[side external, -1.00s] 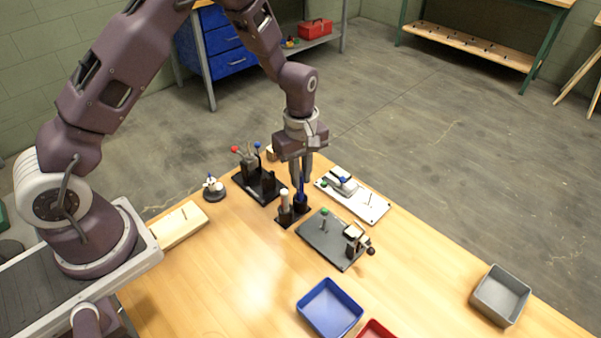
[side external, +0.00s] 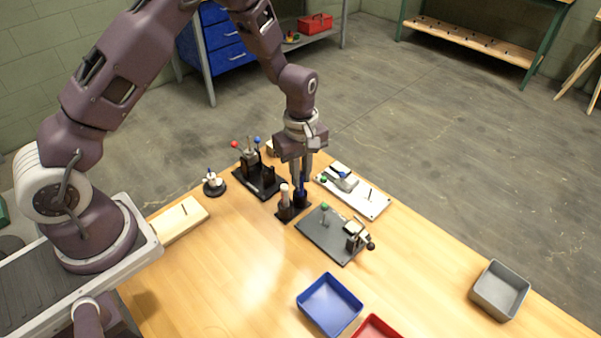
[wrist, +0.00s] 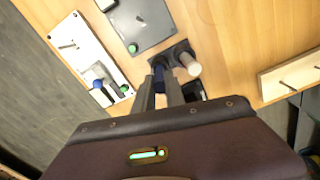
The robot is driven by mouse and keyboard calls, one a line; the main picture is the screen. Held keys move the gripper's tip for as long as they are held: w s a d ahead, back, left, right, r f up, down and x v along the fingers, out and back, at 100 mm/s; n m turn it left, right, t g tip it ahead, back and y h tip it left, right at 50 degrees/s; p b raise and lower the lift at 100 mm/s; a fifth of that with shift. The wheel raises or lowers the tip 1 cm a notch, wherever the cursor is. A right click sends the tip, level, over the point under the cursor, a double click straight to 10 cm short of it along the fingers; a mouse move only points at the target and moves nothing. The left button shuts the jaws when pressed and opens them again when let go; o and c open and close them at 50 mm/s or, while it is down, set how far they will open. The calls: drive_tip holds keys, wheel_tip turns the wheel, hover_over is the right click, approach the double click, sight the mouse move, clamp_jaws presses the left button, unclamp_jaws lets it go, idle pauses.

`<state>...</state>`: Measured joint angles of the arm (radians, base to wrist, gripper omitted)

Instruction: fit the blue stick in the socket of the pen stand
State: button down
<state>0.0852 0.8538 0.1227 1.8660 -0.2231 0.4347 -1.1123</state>
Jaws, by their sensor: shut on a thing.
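The pen stand (side external: 285,213) is a dark base with two upright black sockets near the middle of the table. A pale stick (side external: 284,190) stands in its left socket; it also shows in the wrist view (wrist: 188,63). My gripper (side external: 301,182) points down over the right socket, shut on the blue stick (side external: 301,187). The blue stick is upright, with its lower end at the mouth of the right socket or inside it. My fingers hide much of the stick, and in the wrist view (wrist: 160,72) only a little blue shows. I cannot tell how deep it sits.
A black lever fixture (side external: 258,180) stands behind left, a white plate fixture (side external: 370,201) to the right, and a grey plate fixture (side external: 328,238) in front. A blue tray (side external: 330,305) and a grey bin (side external: 500,290) are farther off.

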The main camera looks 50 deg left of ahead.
drive_tip(key=shift+f, duration=0.2)
drive_tip(key=c, duration=1.3)
unclamp_jaws()
wheel_tip(320, 180, up, 11)
drive_tip(key=shift+r, duration=0.1)
